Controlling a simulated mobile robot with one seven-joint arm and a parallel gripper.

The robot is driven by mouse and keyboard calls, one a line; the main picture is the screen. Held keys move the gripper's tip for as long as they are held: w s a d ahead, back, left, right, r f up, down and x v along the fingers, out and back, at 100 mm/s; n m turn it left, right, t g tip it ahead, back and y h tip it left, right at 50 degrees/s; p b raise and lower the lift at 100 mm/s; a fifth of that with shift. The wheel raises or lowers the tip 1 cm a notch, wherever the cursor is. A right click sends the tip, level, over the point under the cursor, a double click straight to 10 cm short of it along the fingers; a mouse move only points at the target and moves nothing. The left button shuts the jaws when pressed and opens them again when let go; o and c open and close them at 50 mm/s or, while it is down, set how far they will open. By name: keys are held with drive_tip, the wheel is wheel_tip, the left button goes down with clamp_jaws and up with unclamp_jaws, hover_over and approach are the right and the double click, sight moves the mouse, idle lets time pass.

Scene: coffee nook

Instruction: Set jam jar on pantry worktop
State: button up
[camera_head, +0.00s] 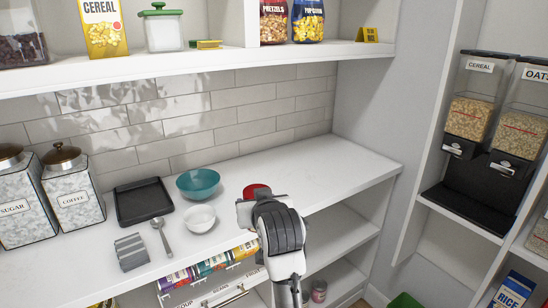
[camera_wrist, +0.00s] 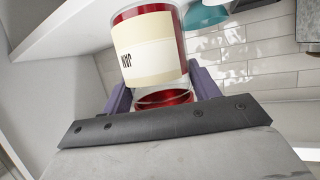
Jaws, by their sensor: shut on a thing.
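The jam jar shows as a red lid (camera_head: 256,190) at the tip of my gripper (camera_head: 253,207) in the head view; the arm hides most of its body. In the wrist view the jam jar (camera_wrist: 152,52) is large, with a cream label reading JAM upside down and red contents. My gripper's purple fingers (camera_wrist: 163,92) are shut on it from both sides. The pantry worktop (camera_head: 330,170) is the white surface below and behind the jar. I cannot tell whether the jar touches the worktop.
The worktop's right part is clear. A shelf (camera_head: 190,60) overhangs behind; cans (camera_head: 205,266) stand below the front edge.

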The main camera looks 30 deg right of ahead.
drive_tip(key=a+f+n+y, duration=0.1)
drive_tip(key=a+f, duration=0.5)
drive_tip(key=f, duration=0.9)
drive_tip(key=a+f+n+y, duration=0.1)
drive_tip(key=a+f, duration=0.5)
drive_tip(key=f, duration=0.8)
drive_tip(key=a+f+y, duration=0.1)
drive_tip(key=a+f, duration=0.5)
drive_tip(key=f, duration=0.9)
drive_tip(key=shift+s+f+n, duration=0.3)
drive_tip(key=shift+s+n, duration=0.1)
